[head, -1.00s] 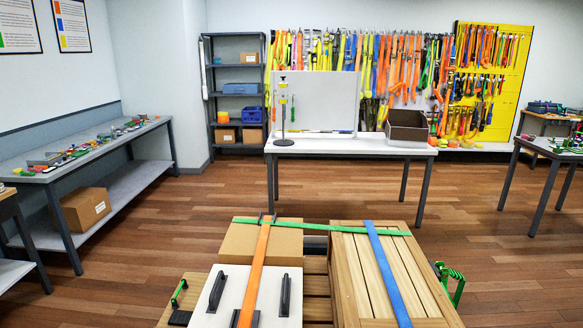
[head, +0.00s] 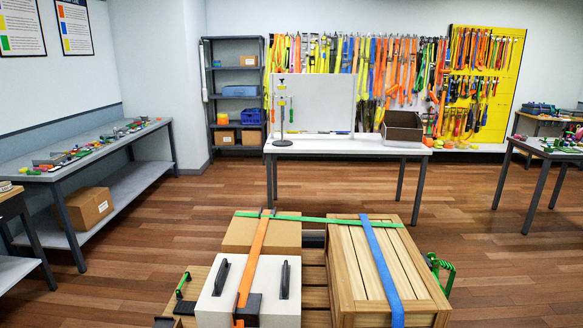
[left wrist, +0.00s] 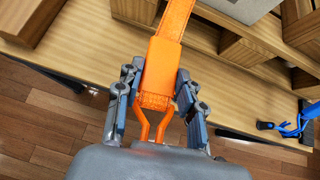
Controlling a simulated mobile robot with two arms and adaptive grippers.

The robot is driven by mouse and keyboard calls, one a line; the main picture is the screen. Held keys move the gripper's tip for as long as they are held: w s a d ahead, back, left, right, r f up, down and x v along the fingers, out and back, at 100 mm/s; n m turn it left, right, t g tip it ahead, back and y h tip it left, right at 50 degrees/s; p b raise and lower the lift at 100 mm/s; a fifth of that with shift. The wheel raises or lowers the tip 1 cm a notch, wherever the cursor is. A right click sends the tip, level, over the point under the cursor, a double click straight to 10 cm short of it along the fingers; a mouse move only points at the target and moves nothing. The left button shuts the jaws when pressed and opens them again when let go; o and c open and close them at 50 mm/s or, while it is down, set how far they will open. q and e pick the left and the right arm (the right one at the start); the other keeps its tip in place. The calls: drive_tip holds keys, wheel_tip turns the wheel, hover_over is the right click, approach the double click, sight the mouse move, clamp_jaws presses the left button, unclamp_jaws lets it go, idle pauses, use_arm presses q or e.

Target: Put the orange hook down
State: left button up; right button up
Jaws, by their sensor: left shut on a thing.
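The orange hook (left wrist: 156,105) is a double-pronged end piece with a thick orange sleeve, in the left wrist view. An orange strap (left wrist: 175,18) runs up from it. My left gripper (left wrist: 157,82) is shut on the hook, one finger on each side, with the prongs pointing back toward the palm. A wooden pallet edge (left wrist: 100,52) lies beyond and below the hook. In the head view the orange strap (head: 257,250) runs over a cardboard box and a white case. My left gripper and the hook are not clearly seen there. My right gripper is in neither view.
The white case (head: 220,307) has two black handles, with the cardboard box (head: 235,237) behind it. A slatted wooden crate (head: 350,280) under a blue strap (head: 381,268) stands on the right. A green strap (head: 330,220) crosses behind. Blue hooks (left wrist: 296,127) show near the pallet edge.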

use_arm(q)
drive_tip(key=w+a+r+n+y, duration=0.1)
drive_tip(key=w+a+r, duration=0.15)
drive_tip(key=r, duration=0.75)
drive_tip(key=w+a+r, duration=0.1)
drive_tip(key=w+r, duration=0.2)
drive_tip(key=r, duration=0.6)
drive_tip(key=s+r+m+h, duration=0.1)
drive_tip(key=s+r, duration=0.7)
drive_tip(key=r, duration=0.5)
drive_tip(key=shift+s+m+h, duration=0.3)
drive_tip(key=shift+s, duration=0.05)
